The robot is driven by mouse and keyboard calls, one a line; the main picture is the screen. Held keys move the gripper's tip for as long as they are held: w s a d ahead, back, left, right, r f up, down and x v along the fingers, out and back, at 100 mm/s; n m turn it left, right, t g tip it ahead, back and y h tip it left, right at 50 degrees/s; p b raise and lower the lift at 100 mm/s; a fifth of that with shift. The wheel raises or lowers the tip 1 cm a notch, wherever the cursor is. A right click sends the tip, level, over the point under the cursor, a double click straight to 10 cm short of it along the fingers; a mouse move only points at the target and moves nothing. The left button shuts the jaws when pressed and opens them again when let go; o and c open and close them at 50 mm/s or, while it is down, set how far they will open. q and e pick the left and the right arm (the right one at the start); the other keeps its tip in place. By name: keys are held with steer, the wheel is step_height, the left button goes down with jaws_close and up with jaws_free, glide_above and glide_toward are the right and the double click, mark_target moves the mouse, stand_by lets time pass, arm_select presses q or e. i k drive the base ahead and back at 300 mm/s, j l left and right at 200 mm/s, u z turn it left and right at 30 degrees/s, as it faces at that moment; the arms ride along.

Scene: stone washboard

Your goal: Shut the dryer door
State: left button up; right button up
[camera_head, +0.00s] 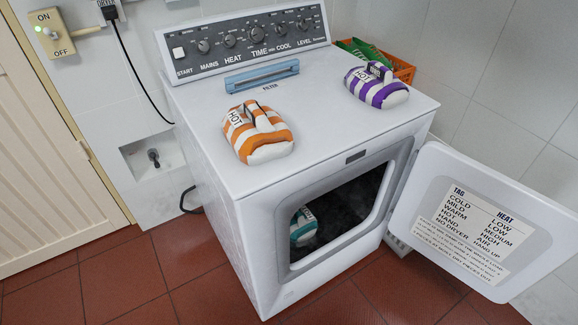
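The white dryer (215,180) stands against the tiled wall with its front opening facing the lower right. Its door (480,215) is hinged at the right side of the opening and stands wide open, swung out to the right. The door's inner face shows, with a printed label listing tag and heat settings. The opening (345,215) is dark inside, and a teal and white bundle (303,227) lies in it near the left edge. Neither of my grippers is in view.
An orange striped bundle (258,135) and a purple striped bundle (376,87), both marked HOT, sit on the dryer top. An orange crate (403,72) is behind the dryer at the right. Red tiled floor (130,275) is clear in front and left. A wall switch (52,32) is at upper left.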

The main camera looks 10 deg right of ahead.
mark_target(499, 236)
steer(key=i+l+z, duration=0.1)
steer(key=l+z, duration=0.3)
steer(key=i+l+z, duration=0.15)
steer(key=l+z, duration=0.3)
steer(key=i+l+z, duration=0.15)
steer(key=z, duration=0.25)
